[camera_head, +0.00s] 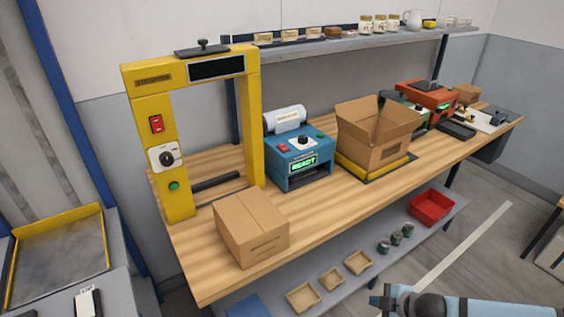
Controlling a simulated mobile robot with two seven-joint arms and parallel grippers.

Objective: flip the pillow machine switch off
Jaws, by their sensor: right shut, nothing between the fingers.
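The blue machine (299,172) with a white roll (286,119) on top stands on the wooden bench, and I take it to be the pillow machine. Its front panel has a small red switch (283,149) on the left, a dial (302,141) and a green button (319,135). Its display is lit green and reads READY. The switch's position is too small to tell. My right gripper (373,301) is shut and empty at the bottom edge, in front of the bench and well away from the machine. My left gripper is not in view.
A yellow frame machine (180,197) with its own red switch (157,124) stands left of the blue machine. A closed carton (251,228) sits in front, and an open carton (375,149) stands to the right. A lower shelf holds trays and a red bin (431,208).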

